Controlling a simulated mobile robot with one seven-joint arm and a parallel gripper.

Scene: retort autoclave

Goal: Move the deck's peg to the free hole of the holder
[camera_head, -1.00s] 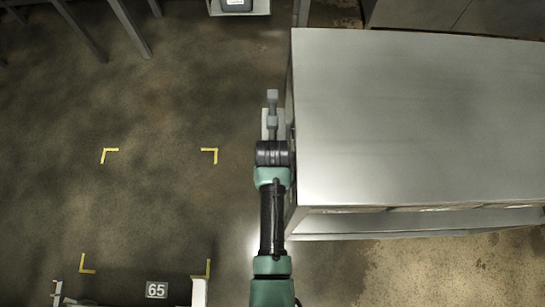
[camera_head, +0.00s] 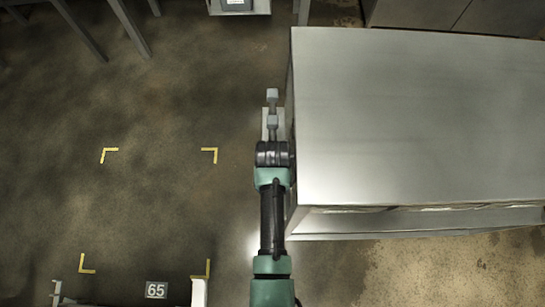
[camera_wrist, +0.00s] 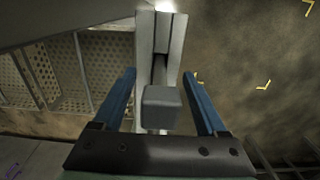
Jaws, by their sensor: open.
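My gripper (camera_wrist: 158,76) is open, its two blue fingers apart in the wrist view. A grey squarish block (camera_wrist: 161,108) shows between the fingers, with visible gaps on both sides; I cannot tell whether it is the peg. Beyond it runs a pale grey upright piece with a dark slot (camera_wrist: 160,62), which may be the deck or holder. In the head view, small grey blocks (camera_head: 272,95) stick out past my dark wrist, beside the metal cabinet. My fingers are hidden there. I cannot make out the free hole in either view.
The large metal cabinet (camera_head: 415,115) stands close to the right of my arm. Perforated racks (camera_wrist: 40,72) show at left in the wrist view.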

